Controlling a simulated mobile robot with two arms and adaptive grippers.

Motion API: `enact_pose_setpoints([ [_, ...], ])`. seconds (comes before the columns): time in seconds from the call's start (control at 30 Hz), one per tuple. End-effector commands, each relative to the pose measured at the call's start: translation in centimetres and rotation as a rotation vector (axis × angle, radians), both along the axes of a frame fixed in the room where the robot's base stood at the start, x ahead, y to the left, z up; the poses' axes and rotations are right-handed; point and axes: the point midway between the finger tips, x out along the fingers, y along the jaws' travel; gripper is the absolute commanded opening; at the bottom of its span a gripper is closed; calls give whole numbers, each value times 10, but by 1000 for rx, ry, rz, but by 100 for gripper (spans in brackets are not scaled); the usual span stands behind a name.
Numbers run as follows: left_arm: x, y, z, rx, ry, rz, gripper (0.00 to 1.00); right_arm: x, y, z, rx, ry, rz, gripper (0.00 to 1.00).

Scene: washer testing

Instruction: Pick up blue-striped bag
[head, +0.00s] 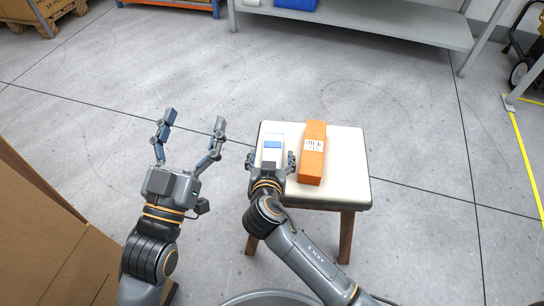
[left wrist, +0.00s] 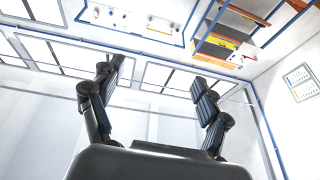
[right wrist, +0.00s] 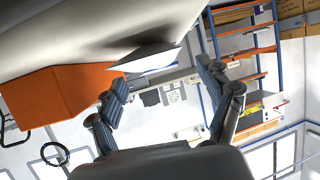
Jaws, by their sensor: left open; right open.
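The blue-striped bag (head: 272,145) is a small white packet with a blue band. It lies on the left part of a white-topped stool (head: 347,185) in the head view. My right gripper (head: 271,160) is open, with its fingers on either side of the bag's near end; contact cannot be told. In the right wrist view the bag (right wrist: 150,58) shows as a pale wedge beyond and between the open fingers, and part of it is hidden. My left gripper (head: 195,121) is open and empty, raised over the floor left of the stool.
An orange box (head: 313,152) lies on the stool just right of the bag, close to my right gripper. A large cardboard box (head: 45,240) stands at the lower left. A grey shelf (head: 370,22) is at the back.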

Motion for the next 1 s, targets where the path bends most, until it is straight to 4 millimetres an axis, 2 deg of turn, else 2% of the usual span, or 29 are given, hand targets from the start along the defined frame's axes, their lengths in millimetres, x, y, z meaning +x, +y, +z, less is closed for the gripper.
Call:
enact_pose_setpoints([
  [0.1, -9, -1, 18, -34, -120, -8, 77, 10, -1, -10, -2, -2, 0, 79],
  [0.3, -22, 0, 39, -71, -252, -14, 77, 26, -2, -16, -2, -1, 0, 79],
  [0.63, -25, 0, 45, -78, -278, -15, 77, 29, -2, -16, -1, 1, 0, 77],
  [0.93, -24, 0, 44, -78, -276, -15, 77, 28, -2, -16, -1, 1, 0, 16],
  [1.0, -24, 0, 44, -78, -276, -15, 77, 29, -2, -15, -1, -1, 0, 16],
])
